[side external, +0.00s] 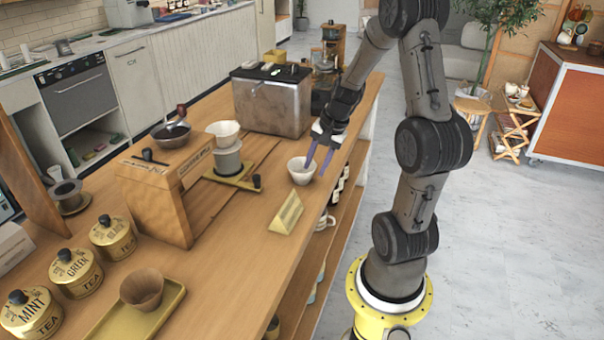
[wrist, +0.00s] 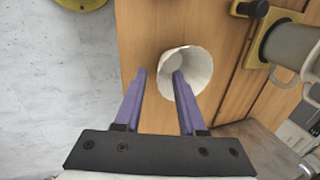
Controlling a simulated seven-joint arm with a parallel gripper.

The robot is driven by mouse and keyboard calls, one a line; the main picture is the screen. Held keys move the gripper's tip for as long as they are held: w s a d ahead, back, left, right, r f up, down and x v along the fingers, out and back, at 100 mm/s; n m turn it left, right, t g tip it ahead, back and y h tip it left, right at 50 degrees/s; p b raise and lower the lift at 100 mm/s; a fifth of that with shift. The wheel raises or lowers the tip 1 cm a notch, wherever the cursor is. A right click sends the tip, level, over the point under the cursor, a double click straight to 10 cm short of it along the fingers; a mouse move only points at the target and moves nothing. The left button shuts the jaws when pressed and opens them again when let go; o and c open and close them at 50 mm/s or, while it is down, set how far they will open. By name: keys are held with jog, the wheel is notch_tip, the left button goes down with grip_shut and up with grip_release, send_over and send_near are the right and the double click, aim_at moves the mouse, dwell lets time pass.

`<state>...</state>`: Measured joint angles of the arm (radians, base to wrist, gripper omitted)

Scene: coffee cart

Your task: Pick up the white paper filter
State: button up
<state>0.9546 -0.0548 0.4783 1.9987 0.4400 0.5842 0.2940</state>
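The white paper filter (side external: 297,176) is a cone-shaped cup standing on the wooden counter near its right edge in the side view. In the wrist view it shows from above as an open white ring (wrist: 203,70). My gripper (side external: 315,170) is over the filter, pointing down, with its purple fingers apart. In the wrist view (wrist: 159,74) one fingertip overlaps the filter's opening and the other lies outside its left rim, so the near wall sits between them. I cannot tell whether either finger touches the wall.
A white dripper (side external: 223,130) on a grey carafe (side external: 228,160) stands on a yellow tray left of the filter. A metal machine (side external: 272,104) stands behind. The counter's right edge is close, with shelves below.

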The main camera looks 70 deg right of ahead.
jog(key=shift+x, duration=1.6)
grip_shut()
